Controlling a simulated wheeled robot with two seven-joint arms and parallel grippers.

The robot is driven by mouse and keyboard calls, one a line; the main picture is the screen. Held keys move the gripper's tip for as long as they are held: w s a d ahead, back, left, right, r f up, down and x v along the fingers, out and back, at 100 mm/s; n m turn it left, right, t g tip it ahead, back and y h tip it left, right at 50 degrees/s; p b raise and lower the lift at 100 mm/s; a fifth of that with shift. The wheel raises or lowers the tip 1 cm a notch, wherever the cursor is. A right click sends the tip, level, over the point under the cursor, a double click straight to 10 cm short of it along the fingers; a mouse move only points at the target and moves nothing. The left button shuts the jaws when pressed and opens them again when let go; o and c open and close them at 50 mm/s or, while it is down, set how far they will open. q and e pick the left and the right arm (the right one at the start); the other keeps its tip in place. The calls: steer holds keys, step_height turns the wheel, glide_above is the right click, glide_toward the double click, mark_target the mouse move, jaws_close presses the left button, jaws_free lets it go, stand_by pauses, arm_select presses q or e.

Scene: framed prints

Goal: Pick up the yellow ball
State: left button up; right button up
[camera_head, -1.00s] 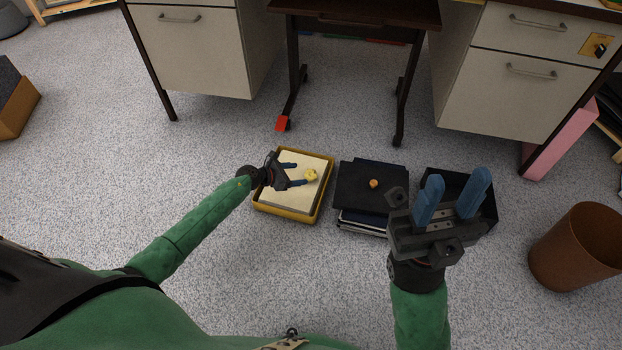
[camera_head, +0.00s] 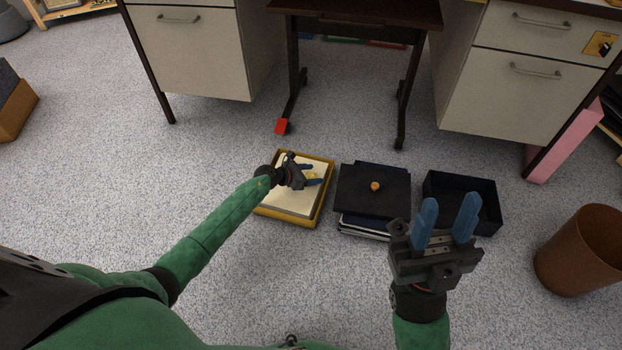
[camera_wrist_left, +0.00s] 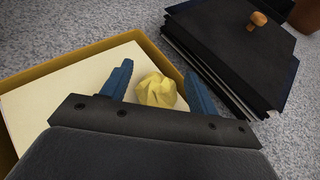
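The yellow ball (camera_wrist_left: 157,91) looks like a crumpled, faceted lump. It sits over the cream sheet in the yellow tray (camera_head: 289,219); it also shows small in the head view (camera_head: 312,176). My left gripper (camera_head: 313,174) is open, its blue fingers on either side of the ball. In the left wrist view the ball lies between the open fingers (camera_wrist_left: 158,85), nearer the right one; I cannot tell whether it touches. My right gripper (camera_head: 445,222) is open and empty, held up in front of the black box.
A dark stack of folders (camera_head: 350,186) with a small orange knob (camera_head: 375,186) stands right of the tray. An open black box (camera_head: 484,187) is further right, then a brown bin (camera_head: 582,250). A desk (camera_head: 195,50) stands behind. Carpet in front is clear.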

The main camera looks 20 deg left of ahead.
arm_select(q)
steer(key=c, duration=0.7)
steer(key=shift+r, duration=0.1)
